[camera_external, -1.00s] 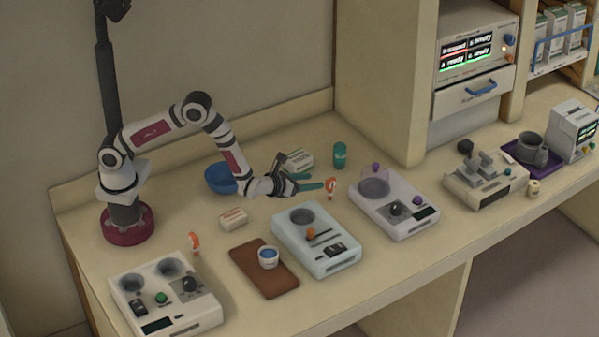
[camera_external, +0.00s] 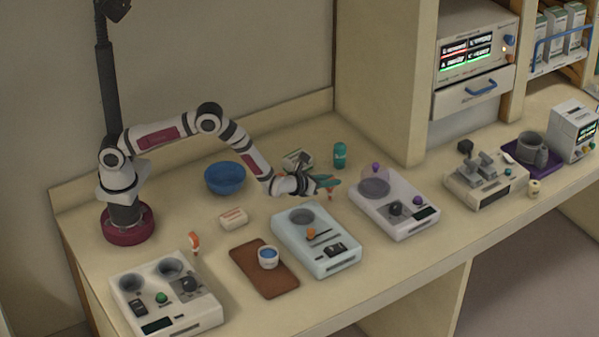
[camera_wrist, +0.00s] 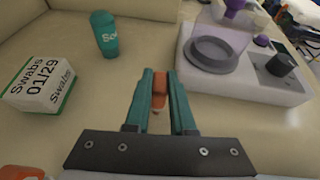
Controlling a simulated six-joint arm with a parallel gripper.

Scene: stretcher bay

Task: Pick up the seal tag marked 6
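An orange-and-white seal tag (camera_external: 330,194) stands on the bench between the pale blue device and the lilac-topped device. My gripper (camera_external: 333,182) is at its upper part, with the teal fingers close together. In the wrist view the tag's orange part (camera_wrist: 159,88) fills the narrow gap between the fingertips (camera_wrist: 160,80), so my gripper appears shut on it. No number can be read on it. A second orange-and-white tag (camera_external: 194,243) stands on the bench behind the front left device; its marking is also unreadable.
A swabs box (camera_wrist: 42,82) and a teal bottle (camera_wrist: 106,35) stand beyond my gripper on the left. The lilac-topped device (camera_external: 394,204) is close on the right, the pale blue device (camera_external: 316,240) in front. A blue bowl (camera_external: 225,178) stands behind.

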